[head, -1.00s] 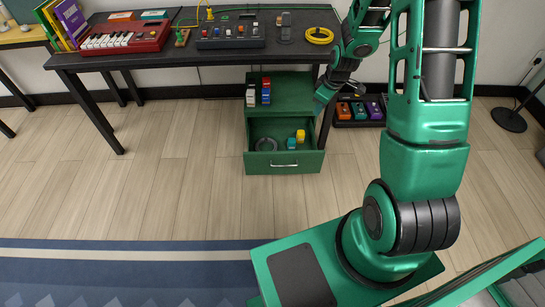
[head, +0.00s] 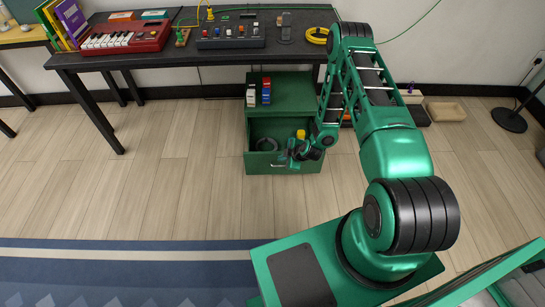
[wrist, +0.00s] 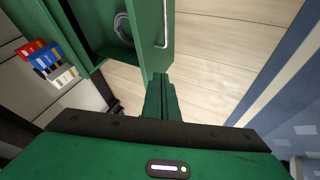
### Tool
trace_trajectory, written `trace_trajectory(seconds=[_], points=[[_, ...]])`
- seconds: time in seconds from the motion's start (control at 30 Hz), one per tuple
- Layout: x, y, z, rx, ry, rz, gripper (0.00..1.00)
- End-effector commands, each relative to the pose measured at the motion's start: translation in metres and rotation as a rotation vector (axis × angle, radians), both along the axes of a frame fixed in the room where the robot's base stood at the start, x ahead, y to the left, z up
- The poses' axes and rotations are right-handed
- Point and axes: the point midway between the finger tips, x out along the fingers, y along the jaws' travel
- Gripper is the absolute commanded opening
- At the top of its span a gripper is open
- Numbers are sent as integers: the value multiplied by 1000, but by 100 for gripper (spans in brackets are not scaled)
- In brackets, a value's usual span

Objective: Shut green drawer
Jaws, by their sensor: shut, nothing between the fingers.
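The green drawer (head: 262,163) is pulled out from the green cabinet (head: 290,92) under the dark table. A grey ring (head: 267,144) and a yellow block (head: 300,134) lie inside it. My gripper (head: 284,158) is at the drawer's front, near the silver handle, which it partly covers. In the wrist view the closed fingers (wrist: 161,82) show near the lower edge of the drawer front (wrist: 154,35), with the handle (wrist: 165,22) beyond. I cannot tell whether they touch the drawer. My gripper is shut and empty.
Several small coloured boxes (head: 266,91) stand on the cabinet top. The dark table (head: 150,58) spans above, carrying a red keyboard (head: 124,38) and a yellow cable coil (head: 318,36). A tan tray (head: 446,112) lies on the floor at right. The floor left of the cabinet is clear.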

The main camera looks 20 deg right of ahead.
Motion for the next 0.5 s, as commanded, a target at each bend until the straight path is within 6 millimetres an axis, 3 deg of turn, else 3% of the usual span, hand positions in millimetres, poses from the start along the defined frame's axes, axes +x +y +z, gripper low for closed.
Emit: trace_trajectory(seconds=[0.27, 0.5], points=[[9, 6, -21, -1, -9, 4, 0], [33, 15, -56, -1, -8, 2, 0]])
